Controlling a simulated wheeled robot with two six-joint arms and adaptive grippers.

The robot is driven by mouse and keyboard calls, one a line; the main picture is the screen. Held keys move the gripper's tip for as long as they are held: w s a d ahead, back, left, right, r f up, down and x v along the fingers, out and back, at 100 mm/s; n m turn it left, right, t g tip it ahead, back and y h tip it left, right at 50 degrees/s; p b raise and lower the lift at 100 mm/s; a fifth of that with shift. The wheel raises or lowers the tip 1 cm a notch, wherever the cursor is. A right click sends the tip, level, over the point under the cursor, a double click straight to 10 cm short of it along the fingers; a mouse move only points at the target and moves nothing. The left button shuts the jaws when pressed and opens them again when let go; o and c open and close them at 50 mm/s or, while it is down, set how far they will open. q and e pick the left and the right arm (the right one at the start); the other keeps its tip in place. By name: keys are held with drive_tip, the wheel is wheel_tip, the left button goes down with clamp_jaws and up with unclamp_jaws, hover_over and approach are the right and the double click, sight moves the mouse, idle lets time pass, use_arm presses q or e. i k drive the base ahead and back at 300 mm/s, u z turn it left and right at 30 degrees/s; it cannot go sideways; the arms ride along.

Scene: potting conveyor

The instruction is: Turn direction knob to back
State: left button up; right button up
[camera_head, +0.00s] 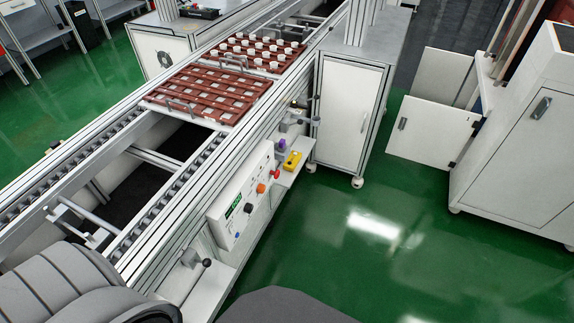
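Neither gripper shows in the head view.
The conveyor (215,150) runs diagonally, with two reddish-brown trays (205,93) (258,54) at its far end. A yellow box (292,160) sits on a small shelf beyond the panel. A black-knobbed lever (207,263) sticks out near the panel. Green floor (330,240) to the right is clear.

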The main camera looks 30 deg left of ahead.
sight(249, 207)
drive_tip(key=i, duration=2.85)
drive_tip(key=u, duration=3.85)
